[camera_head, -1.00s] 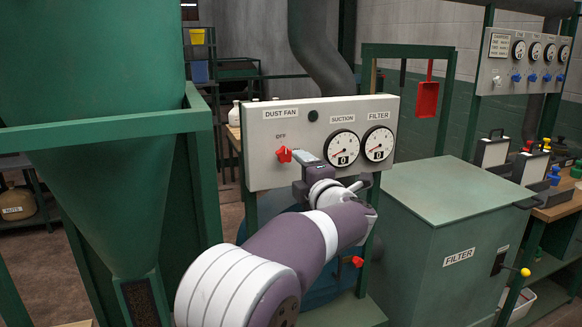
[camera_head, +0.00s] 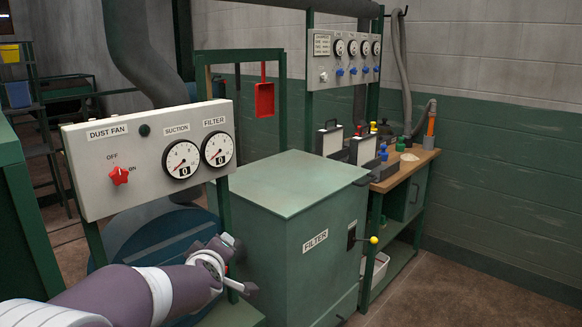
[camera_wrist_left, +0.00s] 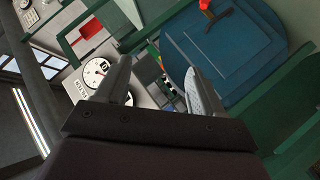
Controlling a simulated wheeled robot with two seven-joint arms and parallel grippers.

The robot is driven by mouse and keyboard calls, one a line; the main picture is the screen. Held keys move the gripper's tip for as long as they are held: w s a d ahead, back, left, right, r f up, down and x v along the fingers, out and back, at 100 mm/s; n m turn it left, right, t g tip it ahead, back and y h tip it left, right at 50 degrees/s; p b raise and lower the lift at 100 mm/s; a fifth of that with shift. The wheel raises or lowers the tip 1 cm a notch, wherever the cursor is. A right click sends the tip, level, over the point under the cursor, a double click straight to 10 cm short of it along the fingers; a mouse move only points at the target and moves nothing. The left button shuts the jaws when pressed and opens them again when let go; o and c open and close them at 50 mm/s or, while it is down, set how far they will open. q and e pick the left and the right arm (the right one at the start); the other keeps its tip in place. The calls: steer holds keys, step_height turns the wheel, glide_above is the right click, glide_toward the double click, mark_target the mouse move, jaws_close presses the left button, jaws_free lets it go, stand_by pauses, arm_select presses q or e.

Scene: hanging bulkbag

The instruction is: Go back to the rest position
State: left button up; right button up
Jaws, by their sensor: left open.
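My left gripper (camera_head: 238,266) is in the head view at the lower left, in front of the blue rounded housing (camera_head: 150,232) and below the dust fan panel (camera_head: 148,160). It is open, apart from the panel, with nothing seen between its fingers. In the left wrist view the gripper (camera_wrist_left: 160,76) has its two fingers spread, with the panel's gauge and the blue housing (camera_wrist_left: 230,60) beyond them. My right gripper is not in view.
A red pocket (camera_head: 265,98) hangs from a green frame. Floor at the right (camera_head: 470,290) is clear.

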arm_select(q)
steer(key=s+d+f+m+g+h, duration=0.3)
steer(key=s+f+m+g, duration=0.35)
steer(key=s+f, duration=0.45)
steer(key=s+a+f+m+g+y, duration=0.1)
steer(key=s+a+f+m+g, duration=0.2)
steer(key=s, duration=0.6)
steer(key=s+a+f+m+g, duration=0.1)
steer(key=s+f+m+g, duration=0.2)
steer(key=s, duration=0.6)
step_height(320, 180, up, 14)
steer(key=n+p, duration=0.1)
steer(key=p, duration=1.4)
steer(key=shift+w+d+f+p, duration=0.15)
steer(key=shift+d+f+p, duration=0.1)
steer(key=shift+d+p, duration=0.1)
steer(key=shift+t, duration=0.25)
